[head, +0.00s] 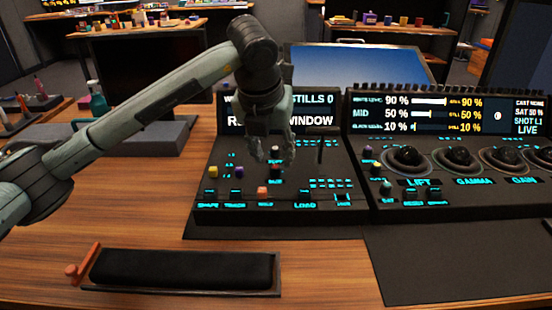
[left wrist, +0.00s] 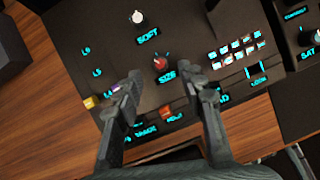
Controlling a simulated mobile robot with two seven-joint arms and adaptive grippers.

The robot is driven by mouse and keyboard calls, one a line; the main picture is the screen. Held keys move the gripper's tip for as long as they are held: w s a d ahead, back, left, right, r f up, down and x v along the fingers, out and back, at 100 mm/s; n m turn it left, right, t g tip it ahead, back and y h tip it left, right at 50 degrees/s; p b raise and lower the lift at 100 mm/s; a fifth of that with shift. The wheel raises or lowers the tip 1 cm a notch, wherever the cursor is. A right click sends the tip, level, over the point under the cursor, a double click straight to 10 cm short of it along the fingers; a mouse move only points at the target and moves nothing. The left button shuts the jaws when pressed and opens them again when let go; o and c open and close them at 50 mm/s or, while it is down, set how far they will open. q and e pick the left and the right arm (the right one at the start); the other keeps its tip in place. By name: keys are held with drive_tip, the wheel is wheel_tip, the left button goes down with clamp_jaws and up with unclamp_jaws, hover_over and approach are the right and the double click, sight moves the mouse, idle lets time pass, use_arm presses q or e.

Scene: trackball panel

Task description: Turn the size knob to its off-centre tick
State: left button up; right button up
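The size knob (left wrist: 160,63) is a small round knob with a red top, above its lit SIZE label in the left wrist view. In the head view a small dark knob (head: 276,170) on the left panel, below the gripper, appears to be it. My left gripper (left wrist: 172,82) is open, its two fingers either side of the SIZE label, with nothing between them. In the head view the left gripper (head: 273,158) points down over the left panel (head: 215,135). The knob's tick marks are too small to read clearly. My right gripper is not in view.
A white-topped SOFT knob (left wrist: 138,17) stands near the size knob. Yellow (head: 213,171) and orange (head: 262,191) buttons lie close by. The right panel (head: 440,205) holds several trackballs. A black padded rest (head: 180,268) lies in front on the wooden desk.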

sight(275, 167)
use_arm(q)
drive_tip(key=x, duration=0.3)
drive_tip(key=shift+w+f, duration=0.1)
drive_tip(key=shift+f, duration=0.15)
drive_tip(key=shift+w+f, duration=0.1)
drive_tip(key=shift+f, duration=0.05)
drive_tip(key=shift+d+f, duration=0.1)
clamp_jaws()
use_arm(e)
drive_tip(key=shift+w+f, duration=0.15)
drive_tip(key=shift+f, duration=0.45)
